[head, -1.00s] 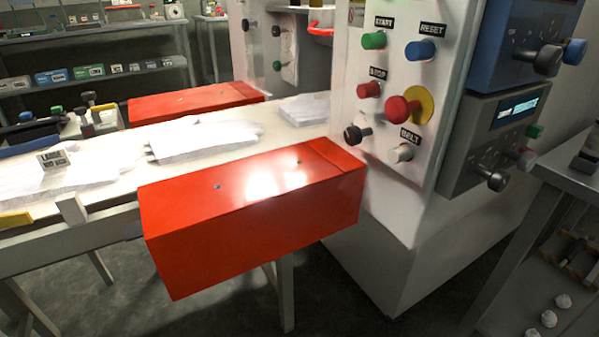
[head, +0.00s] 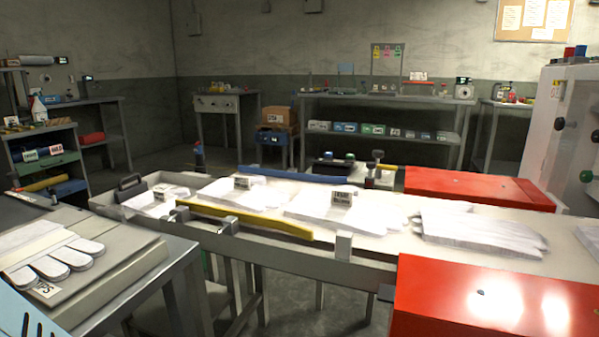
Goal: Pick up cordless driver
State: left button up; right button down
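I cannot make out a cordless driver in the head view. Small tools and items stand on the back bench (head: 385,97) and the left-hand wall bench (head: 100,101), too small to tell apart. Neither of my grippers is in view.
A long white conveyor table (head: 375,250) with stacks of white gloves (head: 480,228) crosses the middle. Red housings (head: 480,187) flank its right end. A grey table (head: 150,285) with a glove form stands front left. A shelf unit (head: 45,150) with a spray bottle (head: 38,108) is behind it.

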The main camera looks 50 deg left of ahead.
aim_at(198, 156)
jog(key=u, duration=2.1)
